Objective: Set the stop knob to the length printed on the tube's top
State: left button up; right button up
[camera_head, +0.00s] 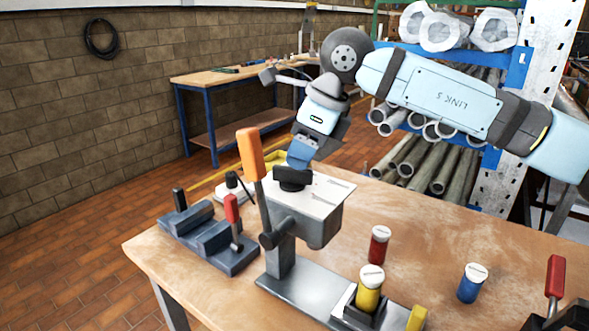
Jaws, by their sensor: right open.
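The black stop knob (292,180) sits on the light dial plate (325,196) on top of the grey press head. My right gripper (296,164) points down right at the knob, its blue fingers just above or around its far side; I cannot tell whether they touch it. It is open. A yellow tube (368,292) with a white top stands upright in a dark holder on the press base. Some dark print shows on its top, too small to read. The plate's markings are also unreadable, and the gripper hides part of it. My left gripper is out of view.
An orange-handled lever (251,155) rises beside the press head, close to my right gripper. A red tube (380,246) and a blue tube (472,284) stand on the wooden table (450,240). Dark clamp blocks (208,238) lie left. The table's right middle is mostly free.

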aim_at(292, 177)
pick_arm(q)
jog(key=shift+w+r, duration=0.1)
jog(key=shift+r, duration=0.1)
pick_arm(e)
jog(key=shift+x, duration=1.85)
grip_shut()
jog(key=shift+f+m+b, duration=0.2)
jog(key=shift+m+b, duration=0.3)
jog(key=shift+b, duration=0.2)
jog(key=shift+m+t+b, duration=0.4)
jog(key=shift+b, duration=0.05)
jog(key=shift+m+b, duration=0.45)
jog(key=shift+m, duration=0.15)
jog(key=shift+r+m+t+h+b, duration=0.15)
jog(key=shift+m+t+h+b, duration=0.2)
jog(key=shift+m, duration=0.45)
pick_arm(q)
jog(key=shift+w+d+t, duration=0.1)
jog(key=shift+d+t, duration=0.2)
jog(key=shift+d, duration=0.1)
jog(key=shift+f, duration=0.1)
